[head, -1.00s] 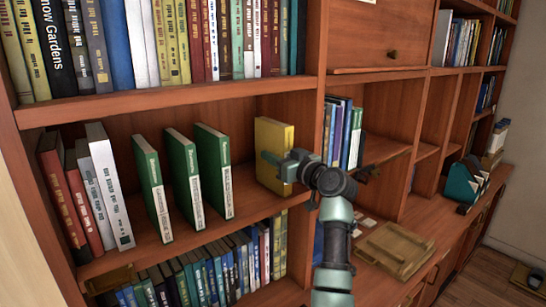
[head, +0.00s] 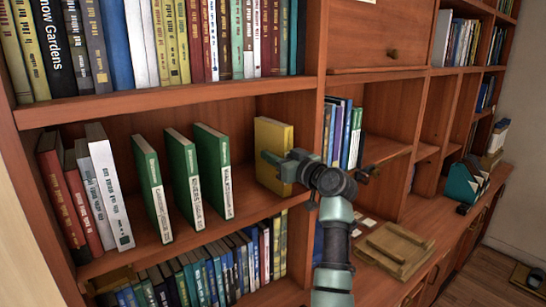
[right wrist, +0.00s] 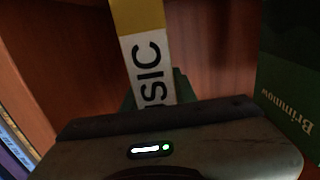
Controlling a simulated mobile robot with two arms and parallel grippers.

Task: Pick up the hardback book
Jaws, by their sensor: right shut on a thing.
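A yellow hardback book (head: 273,137) stands upright on the middle shelf, near the right side wall of its compartment. My right gripper (head: 273,168) is at its lower front and shut on it. In the right wrist view, the yellow spine (right wrist: 137,15) with a white label (right wrist: 148,65) reading "SIC" rises from between the fingers of my right gripper (right wrist: 155,98). The gripper body hides the book's lower end. My left gripper is not in view.
Several green books (head: 211,175) stand upright to the left, with a gap before the yellow book. White and red books (head: 110,190) lean further left. A shelf board (head: 160,100) runs above, and a side panel (head: 312,120) stands to the right.

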